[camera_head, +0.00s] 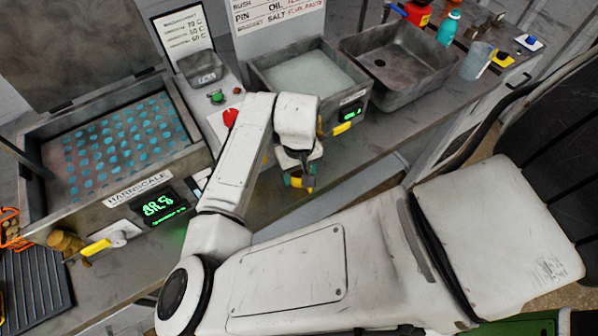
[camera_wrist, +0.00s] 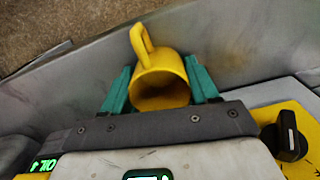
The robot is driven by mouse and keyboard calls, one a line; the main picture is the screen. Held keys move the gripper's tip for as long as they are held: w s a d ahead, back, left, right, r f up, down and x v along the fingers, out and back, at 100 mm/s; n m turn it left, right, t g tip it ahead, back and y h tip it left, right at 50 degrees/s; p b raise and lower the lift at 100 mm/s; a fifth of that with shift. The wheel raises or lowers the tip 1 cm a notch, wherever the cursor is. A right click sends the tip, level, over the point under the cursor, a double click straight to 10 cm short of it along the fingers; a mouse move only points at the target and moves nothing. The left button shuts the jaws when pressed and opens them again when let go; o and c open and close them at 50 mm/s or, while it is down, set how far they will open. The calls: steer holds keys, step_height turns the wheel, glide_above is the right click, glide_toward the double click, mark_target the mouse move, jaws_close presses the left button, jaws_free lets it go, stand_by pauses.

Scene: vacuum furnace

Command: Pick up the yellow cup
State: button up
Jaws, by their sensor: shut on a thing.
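The yellow cup (camera_wrist: 160,88) is between the two teal fingers of my gripper (camera_wrist: 157,68) in the wrist view. The fingers press on it from both sides, so my gripper is shut on it. Its open mouth faces the camera and its handle sticks up and to the left. In the head view, a small bit of yellow at my gripper (camera_head: 300,180) shows the cup (camera_head: 296,182), mostly hidden by my wrist. It is held in front of the bench edge, below the basin with pale contents.
A bath with teal dots (camera_head: 120,150) and a lit display stands at left. A basin of pale contents (camera_head: 310,75) and an empty grey sink (camera_head: 405,60) stand behind. A clear jug (camera_head: 477,62) and teal bottle (camera_head: 448,28) stand at the back right.

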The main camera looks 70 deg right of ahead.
steer(key=shift+c, duration=0.8)
steer(key=shift+r, duration=0.15)
steer(key=shift+r, duration=0.6)
steer(key=s+a+r, duration=0.1)
steer(key=r, duration=0.1)
steer(key=s+a+r+b, duration=0.1)
steer(key=r, duration=0.2)
steer(key=s+r, duration=0.2)
steer(key=shift+s+a+r+b, duration=0.1)
steer(key=shift+a+r+b, duration=0.1)
steer(key=shift+a+b, duration=0.15)
steer(key=s+a+r, duration=0.4)
steer(key=s+a, duration=0.1)
steer(key=s, duration=0.2)
steer(key=shift+s+p, duration=0.3)
steer(key=shift+p, duration=0.05)
steer(key=shift+s, duration=0.1)
